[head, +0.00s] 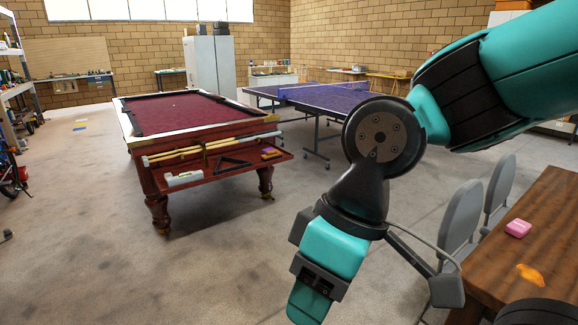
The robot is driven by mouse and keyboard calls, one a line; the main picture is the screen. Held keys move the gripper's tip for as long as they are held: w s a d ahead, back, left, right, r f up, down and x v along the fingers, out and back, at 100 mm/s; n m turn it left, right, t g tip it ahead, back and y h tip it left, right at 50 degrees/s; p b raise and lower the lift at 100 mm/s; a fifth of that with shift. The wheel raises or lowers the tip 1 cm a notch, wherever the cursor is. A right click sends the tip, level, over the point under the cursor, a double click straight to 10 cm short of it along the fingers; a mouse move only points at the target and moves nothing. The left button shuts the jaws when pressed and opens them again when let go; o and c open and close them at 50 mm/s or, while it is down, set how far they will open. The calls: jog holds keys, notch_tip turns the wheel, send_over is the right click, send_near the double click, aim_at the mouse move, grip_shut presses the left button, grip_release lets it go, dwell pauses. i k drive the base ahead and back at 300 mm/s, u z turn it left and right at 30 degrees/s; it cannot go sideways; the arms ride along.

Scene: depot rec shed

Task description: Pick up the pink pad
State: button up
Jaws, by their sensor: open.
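The pink pad (518,228) is a small pink block. It lies flat on top of the wooden table (545,215) at the right of the head view. My gripper (310,298) is at the bottom middle, at the end of my teal and black arm. It points down, open, and I see nothing held in it. It is well to the left of the pad and apart from it. The fingertips are hard to make out at this angle.
An orange item (530,274) lies near the pad on the table. Grey chairs (462,222) stand along its left side. A red pool table (195,112) with cues and a shelf stands left of centre, a purple ping-pong table (340,100) behind. Open floor lies front left.

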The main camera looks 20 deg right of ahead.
aim_at(518, 229)
jog(key=z, duration=0.05)
jog(key=i, duration=1.75)
jog(key=z, duration=0.7)
jog(key=i, duration=0.85)
jog(key=z, duration=1.6)
jog(key=i, duration=0.75)
jog(key=z, duration=0.6)
